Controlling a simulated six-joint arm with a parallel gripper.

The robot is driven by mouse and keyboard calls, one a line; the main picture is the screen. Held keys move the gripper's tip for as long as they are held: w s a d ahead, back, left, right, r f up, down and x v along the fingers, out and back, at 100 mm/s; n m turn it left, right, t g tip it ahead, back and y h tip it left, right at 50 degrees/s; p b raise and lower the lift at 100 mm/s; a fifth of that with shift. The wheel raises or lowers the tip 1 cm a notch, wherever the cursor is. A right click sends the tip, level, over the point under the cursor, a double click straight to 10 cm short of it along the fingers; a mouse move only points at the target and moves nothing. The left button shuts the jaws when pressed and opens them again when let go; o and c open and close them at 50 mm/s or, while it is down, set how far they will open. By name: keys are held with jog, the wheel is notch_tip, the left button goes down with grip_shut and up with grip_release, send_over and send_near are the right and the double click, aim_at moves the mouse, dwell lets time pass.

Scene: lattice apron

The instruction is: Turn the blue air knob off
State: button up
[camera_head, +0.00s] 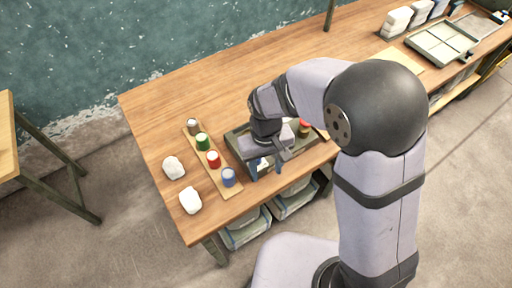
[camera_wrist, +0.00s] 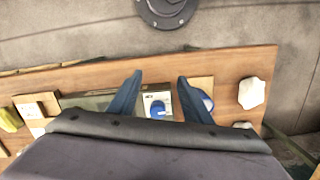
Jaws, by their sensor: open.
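The blue air knob (camera_wrist: 157,109) sits on the face of a small white block (camera_wrist: 149,98) with dark lettering. In the wrist view it lies between my two fingers, nearer their base in the picture. My gripper (camera_wrist: 160,77) is open, with one dark blue finger on each side of the block and nothing clearly held. There the knob is mostly hidden by my gripper. I cannot tell whether the fingers touch the knob, nor its exact angle.
Left of the tray, a wooden strip (camera_head: 222,187) holds a blue cup (camera_head: 229,177), a red cup (camera_head: 213,159), a green cup (camera_head: 202,142) and a grey one. Two white lumps (camera_head: 174,168) lie further left. A red-topped jar (camera_head: 304,128) stands right of my gripper. The table's back middle is clear.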

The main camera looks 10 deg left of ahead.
jog(key=w+a+r+m, duration=0.1)
jog(key=w, duration=0.1)
jog(key=w+a+r+m+t, duration=0.1)
jog(key=w+a, duration=0.1)
jog(key=w+a+r+m+y, duration=0.1)
jog(key=w+r, duration=0.1)
jog(key=shift+w+a+r+m, duration=0.1)
jog(key=shift+w+a+m, duration=0.2)
jog(key=shift+a, duration=0.05)
jog(key=shift+s+d+m, duration=0.25)
jog(key=shift+s+m, duration=0.1)
jog(key=shift+m, duration=0.85)
jog(key=shift+f+p, duration=1.1)
jog(key=shift+f, duration=2.55)
jog(key=c, duration=1.1)
